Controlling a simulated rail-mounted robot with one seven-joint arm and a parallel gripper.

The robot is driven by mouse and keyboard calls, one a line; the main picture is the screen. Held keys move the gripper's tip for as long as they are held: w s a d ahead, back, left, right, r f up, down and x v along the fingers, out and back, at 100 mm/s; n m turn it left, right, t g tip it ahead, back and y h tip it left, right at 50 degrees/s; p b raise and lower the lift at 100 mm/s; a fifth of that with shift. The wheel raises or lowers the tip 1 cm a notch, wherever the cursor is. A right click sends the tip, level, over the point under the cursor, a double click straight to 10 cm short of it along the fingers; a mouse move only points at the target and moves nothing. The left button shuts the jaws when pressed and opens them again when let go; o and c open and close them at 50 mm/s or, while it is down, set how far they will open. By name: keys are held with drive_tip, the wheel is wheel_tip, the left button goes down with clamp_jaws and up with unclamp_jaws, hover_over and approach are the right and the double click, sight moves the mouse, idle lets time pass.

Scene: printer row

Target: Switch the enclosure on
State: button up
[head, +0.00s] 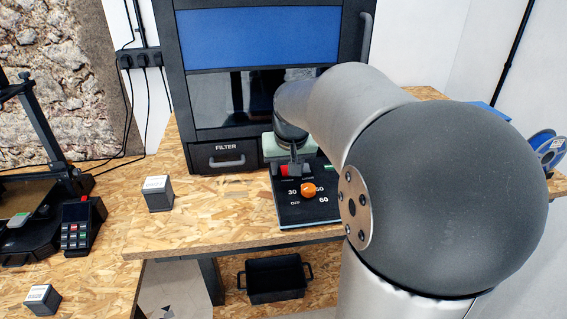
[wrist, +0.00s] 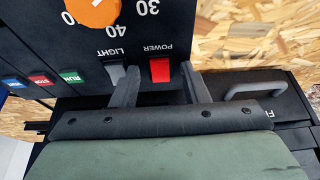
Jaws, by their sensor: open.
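The enclosure (head: 185,70) is a tall dark cabinet with a blue upper panel and a dark window. Its control panel (head: 310,213) sits in front, with an orange knob (head: 308,190), which also shows in the wrist view (wrist: 92,10). The red POWER switch (wrist: 159,70) is beside the grey LIGHT switch (wrist: 113,74); the red one also shows in the head view (head: 283,171). My gripper (wrist: 157,78) is open and empty, low over the panel. The red switch shows between its fingers; the left finger overlaps the LIGHT switch's edge. I cannot tell whether they touch.
A FILTER drawer (head: 226,158) with a handle is left of the panel. The wrist view shows RUN (wrist: 71,77), STOP (wrist: 40,80) and blue (wrist: 13,82) buttons. A small grey box (head: 157,196) stands on the bench; a black bin (head: 274,279) is below.

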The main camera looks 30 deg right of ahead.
clamp_jaws()
drive_tip(key=shift+w+r+p, duration=0.1)
drive_tip(key=shift+r+p, duration=0.15)
drive_tip(key=shift+p, duration=0.35)
drive_tip(key=g+p, duration=0.1)
drive_tip(key=p, duration=0.2)
drive_tip(key=shift+w+d+r+g+y, duration=0.1)
drive_tip(key=shift+w+r+g+y, duration=0.1)
drive_tip(key=shift+r+g+y, duration=0.15)
drive_tip(key=p, duration=0.1)
drive_tip(key=g+p, duration=0.1)
drive_tip(key=p, duration=0.1)
drive_tip(key=shift+w, duration=0.25)
drive_tip(key=shift+w+d+f+g+y+p, duration=0.1)
drive_tip(key=shift+f+g+y+p, duration=0.2)
drive_tip(key=shift+g+p, duration=0.2)
drive_tip(key=shift+f, duration=0.1)
